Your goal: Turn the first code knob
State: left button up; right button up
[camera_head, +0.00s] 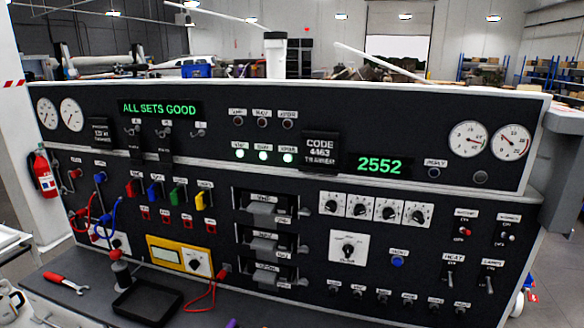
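Four code knobs stand in a row on white plates, right of the panel's middle. The first code knob (332,205) is the leftmost, a dark knob whose exact pointer angle is too small to read. To its right are the second (360,208), third (388,211) and fourth (417,215) knobs. A green display (380,165) above them reads 2552. I make out neither of my grippers in this view, and nothing touches the knobs.
A larger selector knob (348,247) on a white plate sits below the code knobs. Drawer-like slots (264,202) are to their left. A dark bench (200,290) runs below the panel, with a black tray (147,302) and a red-handled tool (66,283). Space before the knobs is clear.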

aim_at(331, 206)
jog(key=z, duration=0.85)
jog(key=k, duration=0.95)
jog(key=u, duration=0.8)
